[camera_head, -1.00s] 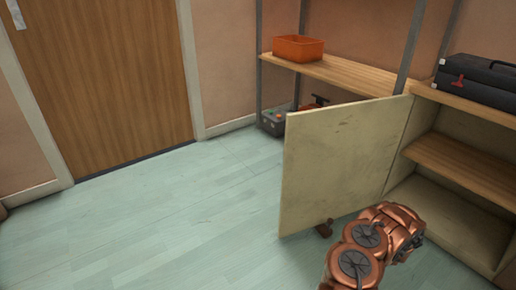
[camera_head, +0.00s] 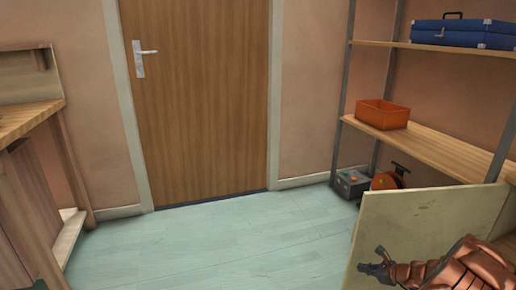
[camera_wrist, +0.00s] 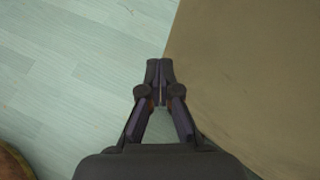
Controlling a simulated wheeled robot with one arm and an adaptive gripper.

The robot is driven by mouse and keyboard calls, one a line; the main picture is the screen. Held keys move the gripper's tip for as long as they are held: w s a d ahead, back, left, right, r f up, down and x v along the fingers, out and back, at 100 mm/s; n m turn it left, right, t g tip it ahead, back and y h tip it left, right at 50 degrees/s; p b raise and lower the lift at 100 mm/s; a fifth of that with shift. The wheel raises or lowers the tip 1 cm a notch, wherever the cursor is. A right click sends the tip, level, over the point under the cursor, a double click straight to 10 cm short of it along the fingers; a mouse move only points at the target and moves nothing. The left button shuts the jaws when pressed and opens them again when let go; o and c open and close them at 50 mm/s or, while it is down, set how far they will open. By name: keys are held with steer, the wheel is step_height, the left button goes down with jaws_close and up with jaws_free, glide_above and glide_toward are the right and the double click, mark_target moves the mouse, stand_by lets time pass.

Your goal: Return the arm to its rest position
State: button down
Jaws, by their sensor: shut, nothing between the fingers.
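My gripper (camera_head: 363,267) is at the lower right of the head view, at the end of my copper-coloured arm. It is in front of the open, pale cabinet door panel (camera_head: 432,216). In the wrist view my gripper (camera_wrist: 160,64) has its fingers together with nothing between them. Behind it there, the pale floor (camera_wrist: 75,55) fills the left and a brown panel surface (camera_wrist: 250,70) fills the right. I cannot tell whether the fingers touch the panel. The cabinet's inside is hidden in the head view.
A closed wooden door (camera_head: 200,95) stands at the back. A shelf (camera_head: 440,152) on the right holds an orange bin (camera_head: 383,114), with a blue case (camera_head: 465,33) above. A grey box (camera_head: 351,183) and an orange reel (camera_head: 385,182) sit below. A workbench (camera_head: 30,117) is left. The middle floor is clear.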

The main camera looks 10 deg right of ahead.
steer(key=s+a+r+n+g+y+p, duration=0.25)
steer(key=a+r+n+p, duration=0.3)
steer(key=a+r, duration=0.9)
steer(key=s+a+r+n+g+y+p, duration=0.25)
steer(key=a+r+n+p, duration=0.35)
steer(key=a+r, duration=0.85)
steer(key=s+a+r+n+g+h+p, duration=0.2)
steer(key=s+a+r+n+g+p, duration=0.25)
steer(key=s+r, duration=0.65)
steer(key=s+a+r+n+g+h+p, duration=0.25)
steer(key=s+r+n+p, duration=0.4)
steer(key=s+r, duration=0.45)
steer(key=s+d+r+n+h+p, duration=0.2)
steer(key=s+d+r+h+p, duration=0.1)
steer(key=s, duration=0.5)
steer(key=s+d+r+n+h+p, duration=0.3)
steer(key=s+d+r+p, duration=0.1)
steer(key=s, duration=0.5)
steer(key=shift+s+r+p, duration=0.3)
steer(key=shift+r+p, duration=0.25)
steer(key=shift+r, duration=0.4)
steer(key=shift+d, duration=0.25)
